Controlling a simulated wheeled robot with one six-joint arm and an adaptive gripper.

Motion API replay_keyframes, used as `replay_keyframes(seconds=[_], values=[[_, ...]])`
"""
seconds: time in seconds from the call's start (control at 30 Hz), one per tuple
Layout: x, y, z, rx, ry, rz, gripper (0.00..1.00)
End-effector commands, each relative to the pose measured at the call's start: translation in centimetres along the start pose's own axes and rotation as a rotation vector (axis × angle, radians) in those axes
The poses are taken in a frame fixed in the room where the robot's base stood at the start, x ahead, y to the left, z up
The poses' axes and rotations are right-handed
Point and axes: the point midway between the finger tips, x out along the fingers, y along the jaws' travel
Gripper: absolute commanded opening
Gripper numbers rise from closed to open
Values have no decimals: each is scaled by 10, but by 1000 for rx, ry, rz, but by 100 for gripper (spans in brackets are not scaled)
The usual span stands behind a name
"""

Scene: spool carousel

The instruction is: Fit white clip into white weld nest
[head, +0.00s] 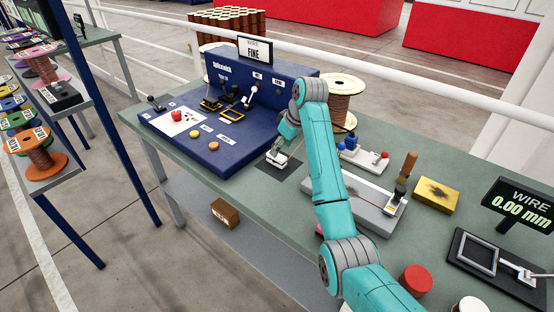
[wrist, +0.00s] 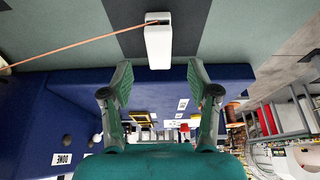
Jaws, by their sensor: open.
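A white clip (wrist: 158,46) lies on a dark mat (wrist: 120,35) on the bench, with a copper wire (wrist: 75,48) running from its end. It also shows as a small white block in the head view (head: 276,158). My gripper (wrist: 158,72) is open and empty, its two green fingers spread on either side of the clip's line, the clip just past the tips. In the head view my gripper (head: 285,147) is just over the clip. The blue Splicewick station (head: 215,145) carries small yellow-edged fixtures (head: 231,114); I cannot tell which is the white weld nest.
A wire spool (head: 342,100) stands behind my arm. To the right are a grey fixture (head: 350,195), a yellow pad (head: 436,195) and a wire gauge display (head: 518,203). A sign (head: 254,50) reading FINE tops the station. A spool rack (head: 40,150) stands left.

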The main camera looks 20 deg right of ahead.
Motion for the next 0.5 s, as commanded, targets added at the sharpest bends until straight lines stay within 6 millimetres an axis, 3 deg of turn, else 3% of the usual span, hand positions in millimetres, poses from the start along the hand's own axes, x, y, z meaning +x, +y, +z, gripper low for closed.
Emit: replay_keyframes(seconds=[0.23, 0.5], values=[[35, 2, 0, 0, -4, -2, 60], [45, 2, 0, 0, -2, 0, 60]])
